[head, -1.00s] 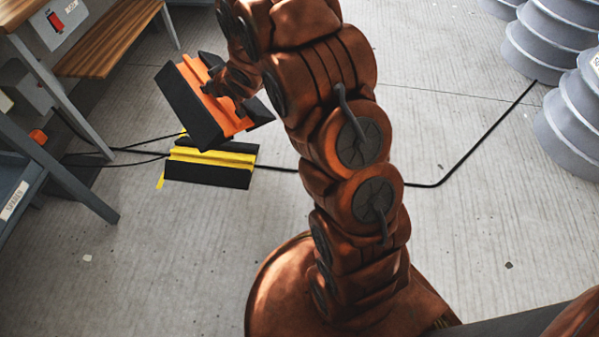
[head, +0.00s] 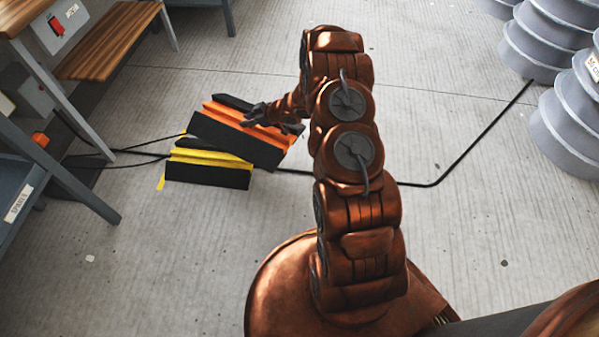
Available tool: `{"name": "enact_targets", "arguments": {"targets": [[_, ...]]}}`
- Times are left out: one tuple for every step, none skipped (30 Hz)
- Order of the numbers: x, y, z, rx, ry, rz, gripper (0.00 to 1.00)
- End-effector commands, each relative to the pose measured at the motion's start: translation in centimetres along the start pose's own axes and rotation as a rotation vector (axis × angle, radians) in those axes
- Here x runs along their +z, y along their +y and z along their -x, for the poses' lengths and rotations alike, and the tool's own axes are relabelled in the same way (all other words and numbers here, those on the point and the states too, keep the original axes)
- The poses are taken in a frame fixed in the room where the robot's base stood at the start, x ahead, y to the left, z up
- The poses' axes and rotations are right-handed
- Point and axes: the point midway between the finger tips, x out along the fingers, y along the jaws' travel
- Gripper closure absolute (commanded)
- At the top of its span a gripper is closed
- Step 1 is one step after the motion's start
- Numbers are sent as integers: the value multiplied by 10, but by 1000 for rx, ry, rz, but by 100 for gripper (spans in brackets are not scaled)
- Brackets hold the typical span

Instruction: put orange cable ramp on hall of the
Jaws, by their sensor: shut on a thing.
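The orange cable ramp (head: 221,132), black with an orange top strip, is at the middle left of the head view. My gripper (head: 254,115) is shut on its orange strip. The ramp looks low, just behind and partly over a yellow and black cable ramp (head: 207,180). I cannot tell whether it touches the floor or the yellow ramp. The yellow ramp lies on the floor over black cables, its far right part hidden behind the orange one. A black cable (head: 460,157) runs from the ramps to the right, then bends up toward the grey ribbed moulds.
Grey ribbed moulds (head: 567,125) stand at the right. A wooden-topped bench (head: 107,40) and a grey shelf frame (head: 60,175) stand at the left. The concrete floor (head: 150,270) is clear in front of the ramps and at centre right.

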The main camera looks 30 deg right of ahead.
Motion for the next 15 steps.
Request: {"name": "enact_targets", "arguments": {"targets": [[16,1,2,-12,0,5,100],[24,1,4,-20,2,12,100],[36,0,6,-31,3,21,100],[45,-1,7,-40,4,28,100],[55,-2,9,-49,4,36,100],[67,-3,11,-59,4,46,100],[75,-4,13,-66,5,54,100],[85,-5,16,-72,5,63,100],[99,-8,19,-83,4,70,100],[109,-10,21,-92,4,77,100],[118,-13,23,-101,5,85,100],[130,-16,27,-112,7,95,100],[140,-19,30,-120,8,101,100],[150,-22,33,-128,9,107,100],[163,-27,37,-140,10,117,100]]}}
